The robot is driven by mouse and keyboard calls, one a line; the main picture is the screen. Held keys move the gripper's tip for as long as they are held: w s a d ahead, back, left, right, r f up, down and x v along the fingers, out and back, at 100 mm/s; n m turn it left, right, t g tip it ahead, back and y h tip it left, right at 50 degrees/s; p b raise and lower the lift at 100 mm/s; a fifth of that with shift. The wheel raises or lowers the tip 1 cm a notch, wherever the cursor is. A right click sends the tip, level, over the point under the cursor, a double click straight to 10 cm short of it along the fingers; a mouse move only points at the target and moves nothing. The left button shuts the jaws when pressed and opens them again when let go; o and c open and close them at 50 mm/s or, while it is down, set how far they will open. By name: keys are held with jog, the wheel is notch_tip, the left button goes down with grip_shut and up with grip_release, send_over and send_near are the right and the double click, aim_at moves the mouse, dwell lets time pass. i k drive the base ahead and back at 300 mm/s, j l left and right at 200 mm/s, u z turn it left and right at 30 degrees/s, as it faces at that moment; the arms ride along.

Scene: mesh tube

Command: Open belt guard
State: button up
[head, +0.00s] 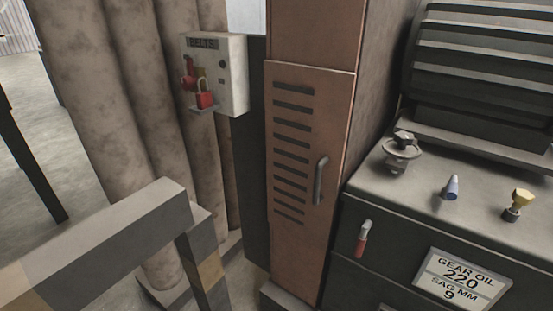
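The likely belt guard is a tall copper-brown panel (296,225) with a column of dark slots, in the middle of the head view. A grey vertical bar handle (320,180) sits on its right side. The panel looks flush with the brown housing (313,32) above it, and I see no clear gap along its edges. Its lower end runs close to the bottom of the picture. My gripper is not in view.
A box marked BELTS (215,75) carries a red padlock (205,98) left of the panel. A grey rail (95,245) crosses the lower left. A dark machine (395,240) with a gear-oil label (462,283) stands close at right. Large pipes (95,100) stand behind.

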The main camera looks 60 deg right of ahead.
aim_at(309, 109)
jog(key=i+z, duration=0.2)
jog(key=z, duration=0.2)
jog(key=i+j+z, duration=0.15)
jog(key=z, duration=0.25)
jog(key=i+j+z, duration=0.15)
jog(key=z, duration=0.25)
jog(key=i, duration=0.05)
